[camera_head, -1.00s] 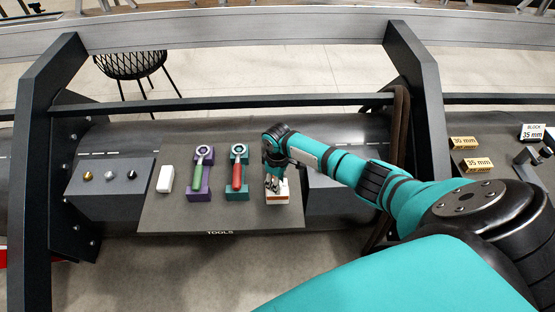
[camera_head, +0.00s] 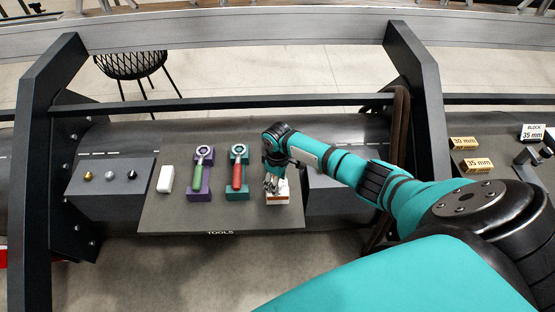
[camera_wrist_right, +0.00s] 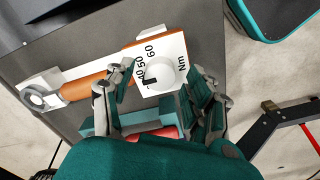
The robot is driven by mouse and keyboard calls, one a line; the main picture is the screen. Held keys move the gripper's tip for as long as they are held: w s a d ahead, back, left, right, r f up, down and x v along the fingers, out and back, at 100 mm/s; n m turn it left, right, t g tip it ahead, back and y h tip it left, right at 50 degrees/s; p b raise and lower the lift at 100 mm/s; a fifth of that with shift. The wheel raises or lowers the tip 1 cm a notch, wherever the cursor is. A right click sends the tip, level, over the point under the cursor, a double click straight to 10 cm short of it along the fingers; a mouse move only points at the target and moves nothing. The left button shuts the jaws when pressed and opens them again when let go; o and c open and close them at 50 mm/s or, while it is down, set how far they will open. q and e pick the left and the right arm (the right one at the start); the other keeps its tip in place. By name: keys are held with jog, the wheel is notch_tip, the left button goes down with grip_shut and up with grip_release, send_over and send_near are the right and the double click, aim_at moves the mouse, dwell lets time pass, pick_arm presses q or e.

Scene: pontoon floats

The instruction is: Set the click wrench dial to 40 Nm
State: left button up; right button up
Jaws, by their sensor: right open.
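The click wrench (camera_wrist_right: 98,86) has an orange body and a ring head at its left end. Its white scale plate (camera_wrist_right: 172,50) reads 50, 60 and Nm, with a partly covered number that looks like 40. The white round dial (camera_wrist_right: 163,72) has a black mark pointing lower left, towards that lowest number. My right gripper (camera_wrist_right: 160,95) is open, its fingers on either side of the dial; contact cannot be told. In the head view my right gripper (camera_head: 272,184) is over the white and orange block (camera_head: 283,197) and hides most of it.
A green-handled wrench (camera_head: 200,170) on a purple stand and a red-handled one (camera_head: 237,175) on a teal stand lie to the left on the grey tools board (camera_head: 220,220). A white block (camera_head: 165,179) is further left. Labelled blocks (camera_head: 478,165) sit far right.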

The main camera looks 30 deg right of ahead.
notch_tip(320, 180, up, 12)
jog(key=shift+f, duration=0.15)
dwell(0.6)
